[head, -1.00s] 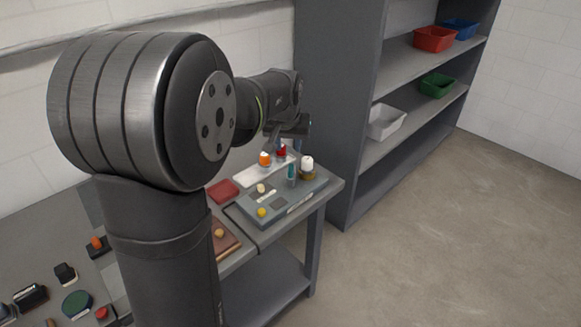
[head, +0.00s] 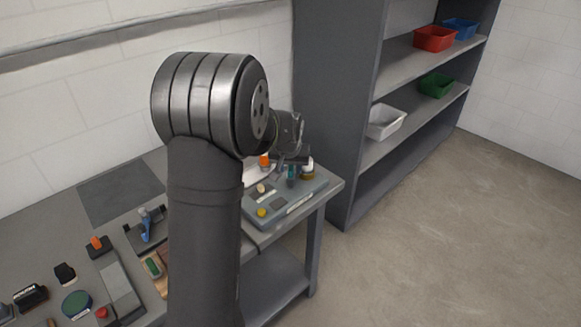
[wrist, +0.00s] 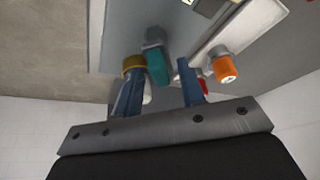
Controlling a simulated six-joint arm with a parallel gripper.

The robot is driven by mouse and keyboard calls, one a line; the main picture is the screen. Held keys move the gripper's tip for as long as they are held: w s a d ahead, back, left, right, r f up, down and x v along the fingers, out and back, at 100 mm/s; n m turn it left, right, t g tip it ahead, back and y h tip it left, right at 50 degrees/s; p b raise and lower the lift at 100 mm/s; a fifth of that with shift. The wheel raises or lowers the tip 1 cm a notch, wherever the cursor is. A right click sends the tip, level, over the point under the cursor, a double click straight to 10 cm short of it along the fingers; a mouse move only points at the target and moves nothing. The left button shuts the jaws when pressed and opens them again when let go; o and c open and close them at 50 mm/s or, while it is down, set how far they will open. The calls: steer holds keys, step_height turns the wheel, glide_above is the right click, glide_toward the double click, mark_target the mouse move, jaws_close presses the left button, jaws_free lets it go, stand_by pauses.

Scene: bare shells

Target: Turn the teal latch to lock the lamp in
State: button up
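The teal latch (head: 291,172) stands upright on the grey panel (head: 257,210); in the wrist view the teal latch (wrist: 157,68) appears between my two blue fingers. My gripper (wrist: 159,70) is open, one finger on each side of the latch; I cannot tell whether either touches it. The white lamp (head: 308,162) sits in a brass-coloured socket (head: 307,174) right beside the latch. In the wrist view the socket (wrist: 132,63) is close to my left finger, which partly hides the lamp (wrist: 147,93). In the head view my gripper (head: 282,163) is small and partly hidden.
An orange cap (wrist: 224,69) stands close to my right finger, with a red part (wrist: 204,86) behind that finger. A yellow knob (head: 262,212) is at the panel's front. A shelf with bins (head: 386,121) stands to the right. Several small items lie at the left.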

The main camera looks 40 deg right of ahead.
steer(key=shift+c, duration=0.3)
jaws_close()
steer(key=m+g, duration=0.1)
steer(key=m, duration=0.2)
steer(key=shift+w+m+h, duration=0.1)
steer(key=shift+m+h, duration=0.3)
steer(key=shift+m+g, duration=0.9)
steer(key=shift+m, duration=1)
steer(key=shift+o, duration=0.3)
jaws_free()
